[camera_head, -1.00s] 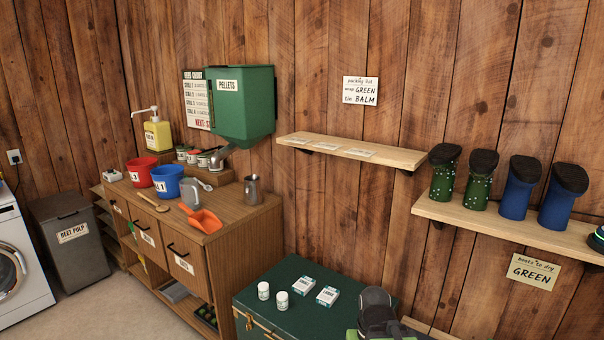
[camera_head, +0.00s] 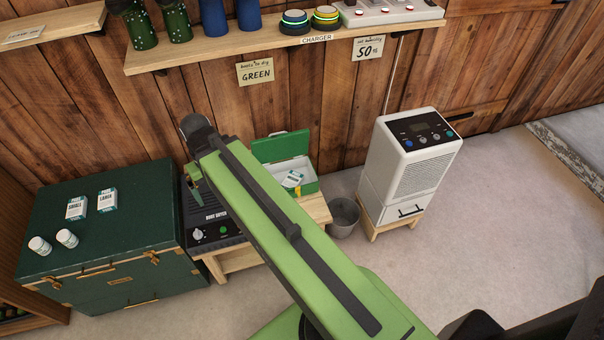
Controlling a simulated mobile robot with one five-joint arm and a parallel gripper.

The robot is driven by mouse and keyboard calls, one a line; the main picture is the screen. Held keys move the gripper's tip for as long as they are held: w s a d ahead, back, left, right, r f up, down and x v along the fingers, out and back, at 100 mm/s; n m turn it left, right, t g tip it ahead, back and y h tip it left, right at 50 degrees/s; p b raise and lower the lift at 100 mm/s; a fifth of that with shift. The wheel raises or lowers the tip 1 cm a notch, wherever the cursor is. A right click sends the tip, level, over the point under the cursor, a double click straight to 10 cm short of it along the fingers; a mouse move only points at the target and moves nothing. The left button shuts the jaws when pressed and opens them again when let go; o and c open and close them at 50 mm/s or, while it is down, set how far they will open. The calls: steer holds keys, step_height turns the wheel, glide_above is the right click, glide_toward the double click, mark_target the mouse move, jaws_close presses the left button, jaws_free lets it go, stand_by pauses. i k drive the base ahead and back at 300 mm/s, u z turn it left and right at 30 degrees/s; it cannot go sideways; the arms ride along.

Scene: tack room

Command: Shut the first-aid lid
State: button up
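The green first-aid lid (camera_head: 281,147) stands raised at the back of its box, near the wall. The first-aid box (camera_head: 308,188) is open on a low wooden bench, with a white inside and a small white packet (camera_head: 293,178) in it. My green arm crosses in front of the box and hides its left and front parts. My gripper (camera_head: 194,182) is at the far end of the arm, left of the box and over the boot dryer. It is small and partly hidden, so its opening is unclear. It is apart from the lid.
The black boot dryer (camera_head: 212,228) stands between the green trunk (camera_head: 110,232) and the box. A grey bucket (camera_head: 343,217) and a white dehumidifier (camera_head: 408,165) on a wooden stand are to the right. A shelf (camera_head: 280,42) runs above. Floor at right is clear.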

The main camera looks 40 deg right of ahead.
mark_target(276, 147)
steer(key=z, duration=0.8)
steer(key=k, duration=1.35)
steer(key=u, duration=0.5)
steer(key=i, duration=0.75)
steer(key=u, duration=0.4)
steer(key=i, duration=1.4)
steer(key=z, duration=0.65)
